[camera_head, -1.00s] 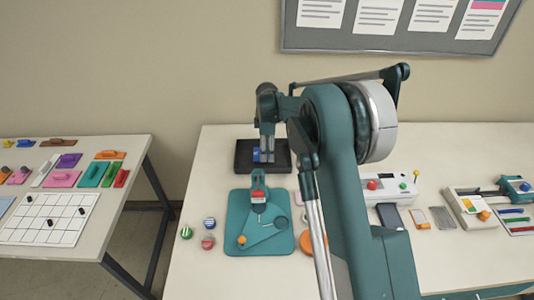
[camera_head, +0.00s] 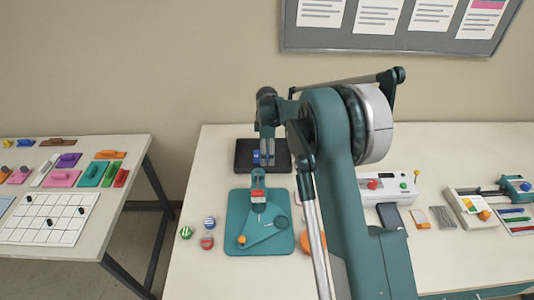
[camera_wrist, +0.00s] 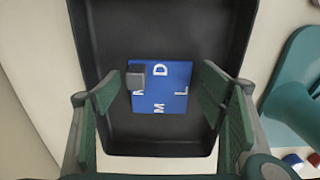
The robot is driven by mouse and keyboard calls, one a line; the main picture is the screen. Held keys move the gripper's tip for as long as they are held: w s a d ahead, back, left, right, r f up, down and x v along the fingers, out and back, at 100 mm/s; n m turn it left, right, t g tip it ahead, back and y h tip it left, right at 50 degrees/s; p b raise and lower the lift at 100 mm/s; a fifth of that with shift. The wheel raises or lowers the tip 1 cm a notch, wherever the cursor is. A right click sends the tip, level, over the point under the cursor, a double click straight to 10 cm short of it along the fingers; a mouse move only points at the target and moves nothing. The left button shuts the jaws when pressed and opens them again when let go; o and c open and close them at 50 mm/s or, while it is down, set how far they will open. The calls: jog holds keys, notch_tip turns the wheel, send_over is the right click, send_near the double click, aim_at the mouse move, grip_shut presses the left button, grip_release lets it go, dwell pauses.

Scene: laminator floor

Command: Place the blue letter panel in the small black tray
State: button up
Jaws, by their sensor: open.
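The blue letter panel (camera_wrist: 175,82) lies flat on the floor of the small black tray (camera_wrist: 210,30) in the wrist view. White letters and a small dark grey knob show on the panel. My gripper (camera_wrist: 160,110) is open, its green-padded fingers on either side of the panel and apart from it. In the head view my gripper (camera_head: 267,158) is over the black tray (camera_head: 243,160). A bit of the blue panel (camera_head: 256,156) shows there beside the fingers, which partly hide it.
A teal device (camera_head: 240,225) stands just in front of the tray. Several small round striped pieces, such as a green one (camera_head: 186,232), lie left of it. A white box with knobs (camera_head: 385,185) is to the right. A side table (camera_head: 120,205) holds coloured panels.

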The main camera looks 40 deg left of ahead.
jog(key=shift+r, duration=0.15)
notch_tip(320, 180, up, 12)
jog(key=shift+p, duration=0.3)
dwell(0.4)
dwell(0.5)
dwell(0.5)
